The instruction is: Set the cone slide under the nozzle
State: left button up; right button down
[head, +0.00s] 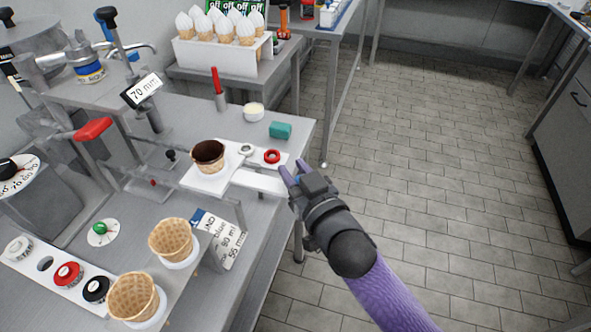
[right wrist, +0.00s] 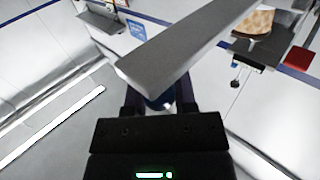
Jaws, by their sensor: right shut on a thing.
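The cone slide is a white plate (head: 206,181) with a pale bar (head: 257,182) sticking out to the right. A waffle cone with a dark inside (head: 208,158) stands upright on the plate. My right gripper (head: 289,178) is shut on the bar's outer end. In the right wrist view, the grey bar (right wrist: 180,50) lies across my fingers, and the cone (right wrist: 258,22) shows at the top right. The slide is to the right of and nearer than the dispenser post with a "70 ml" sign (head: 141,90). I cannot clearly make out the nozzle. My left gripper is out of view.
Two empty waffle cones (head: 173,238) stand in holders at the front. A red lever (head: 93,128) and a row of knobs (head: 67,274) are at left. A red ring (head: 272,156), teal block (head: 280,130) and small cup (head: 253,112) lie behind the bar. The tiled floor at right is clear.

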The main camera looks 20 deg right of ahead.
aim_at(253, 174)
dwell(0.8)
jog(key=w+a, duration=0.1)
jog(key=a, duration=0.1)
jog(key=w+a, duration=0.2)
jog(key=w+a+b, duration=0.1)
jog(key=a, duration=0.1)
jog(key=shift+w+a+f, duration=0.1)
jog(key=shift+w+a, duration=0.2)
jog(key=shift+a, duration=0.1)
jog(key=shift+c, duration=2.1)
grip_release()
jog(key=s+d+p, duration=0.2)
jog(key=s, duration=0.7)
jog(key=shift+s, duration=0.4)
